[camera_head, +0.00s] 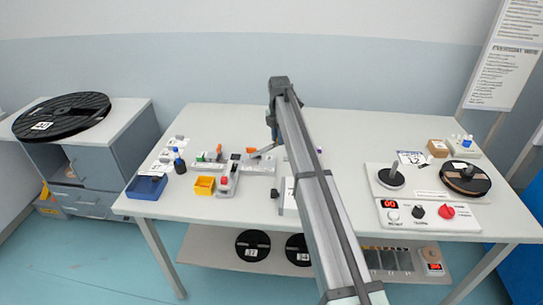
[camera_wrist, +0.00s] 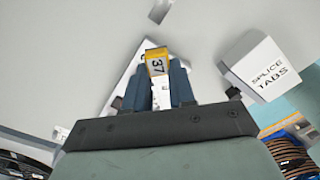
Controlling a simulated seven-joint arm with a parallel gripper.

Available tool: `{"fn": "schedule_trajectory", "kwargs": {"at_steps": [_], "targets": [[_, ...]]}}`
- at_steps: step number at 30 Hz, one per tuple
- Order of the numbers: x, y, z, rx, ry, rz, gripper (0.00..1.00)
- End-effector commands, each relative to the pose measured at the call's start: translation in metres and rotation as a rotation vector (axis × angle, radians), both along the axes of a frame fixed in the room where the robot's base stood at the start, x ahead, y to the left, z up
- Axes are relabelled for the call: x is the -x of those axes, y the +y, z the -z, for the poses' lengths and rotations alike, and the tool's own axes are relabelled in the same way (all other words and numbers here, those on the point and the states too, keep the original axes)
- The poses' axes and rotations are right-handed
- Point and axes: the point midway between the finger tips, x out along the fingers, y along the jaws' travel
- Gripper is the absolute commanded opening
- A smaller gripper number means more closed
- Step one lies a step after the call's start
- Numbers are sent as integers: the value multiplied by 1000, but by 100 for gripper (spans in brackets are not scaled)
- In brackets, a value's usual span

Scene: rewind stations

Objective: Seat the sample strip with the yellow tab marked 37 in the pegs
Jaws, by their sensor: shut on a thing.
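My gripper (camera_wrist: 160,88) shows its two blue fingers in the wrist view, shut on the yellow tab marked 37 (camera_wrist: 157,66). White strip shows between the fingers below the tab; the rest of the sample strip is hidden. A pale plate (camera_wrist: 122,74) lies behind the fingers. In the head view my gripper (camera_head: 273,132) is above the back middle of the table, over a light grey block (camera_head: 262,167). The strip is too small to make out there. I cannot make out the pegs, or whether the strip touches anything.
A white box marked SPLICE TABS (camera_wrist: 262,66) stands right of the fingers in the wrist view. On the table (camera_head: 350,130) are a blue bin (camera_head: 147,188), a yellow bin (camera_head: 204,186) and a rewind station (camera_head: 425,211) with a dark reel (camera_head: 465,178). My arm hides part of the middle.

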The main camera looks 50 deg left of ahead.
Motion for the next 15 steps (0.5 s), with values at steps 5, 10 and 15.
{"fn": "schedule_trajectory", "kwargs": {"at_steps": [5,10,15], "targets": [[0,-1,29,1,0,1,0],[0,0,41,-1,0,2,0],[0,0,60,1,0,2,0]]}}
